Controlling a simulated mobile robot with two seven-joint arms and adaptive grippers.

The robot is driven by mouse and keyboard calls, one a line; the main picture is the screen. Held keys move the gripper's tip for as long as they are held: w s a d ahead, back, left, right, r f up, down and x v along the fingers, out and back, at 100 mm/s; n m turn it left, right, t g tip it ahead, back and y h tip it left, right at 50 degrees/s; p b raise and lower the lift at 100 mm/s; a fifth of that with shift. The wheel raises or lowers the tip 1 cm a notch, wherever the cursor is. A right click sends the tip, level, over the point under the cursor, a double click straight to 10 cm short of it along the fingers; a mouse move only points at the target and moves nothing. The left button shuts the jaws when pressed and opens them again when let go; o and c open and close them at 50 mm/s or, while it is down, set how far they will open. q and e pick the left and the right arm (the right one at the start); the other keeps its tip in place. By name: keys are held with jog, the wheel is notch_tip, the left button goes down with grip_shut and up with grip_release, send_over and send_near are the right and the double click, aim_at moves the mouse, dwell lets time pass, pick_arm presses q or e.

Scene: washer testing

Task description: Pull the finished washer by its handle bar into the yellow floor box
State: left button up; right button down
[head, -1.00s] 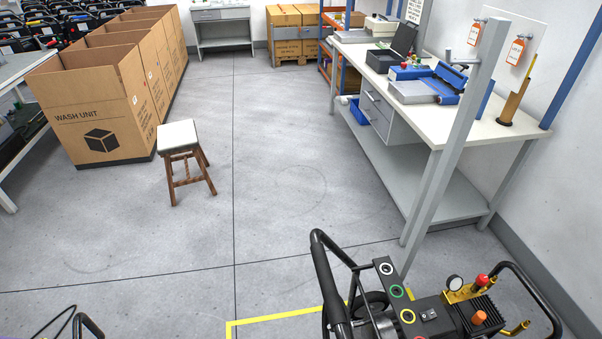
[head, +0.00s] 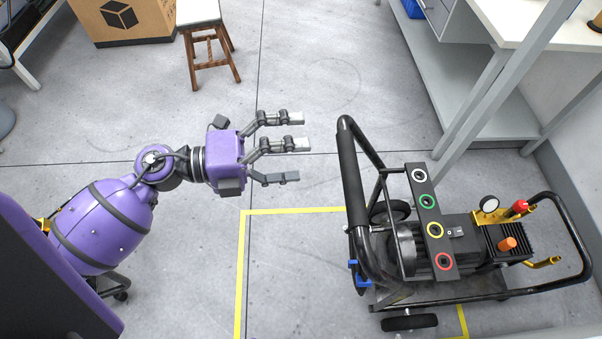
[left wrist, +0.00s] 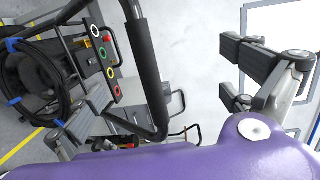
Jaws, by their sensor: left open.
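The washer (head: 430,250) is a black wheeled frame with a motor and a panel of coloured rings, at the right in the head view. Its black padded handle bar (head: 353,175) rises at its left end and also shows in the left wrist view (left wrist: 143,65). The yellow floor box (head: 241,268) is a taped outline on the floor; the washer stands partly over its right side. My left gripper (head: 285,145) is open and empty, left of the handle bar and apart from it, fingers pointing right. My right gripper is not in view.
A workbench (head: 481,18) with a grey lower shelf and slanting post stands behind the washer at the right. A wooden stool (head: 211,57) and a cardboard box (head: 125,20) are at the back left.

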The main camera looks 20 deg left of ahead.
aim_at(351, 177)
pick_arm(q)
jog(key=d+f, duration=0.1)
jog(key=d, duration=0.2)
jog(key=d+f+g, duration=0.1)
jog(key=d, duration=0.2)
jog(key=d+f+m+g, duration=0.1)
jog(key=d, duration=0.2)
jog(key=shift+w+d+f+b, duration=0.1)
jog(key=shift+d+f+b, duration=0.1)
jog(key=shift+d+b, duration=0.15)
jog(key=shift+w+d, duration=0.1)
jog(key=shift+d, duration=0.15)
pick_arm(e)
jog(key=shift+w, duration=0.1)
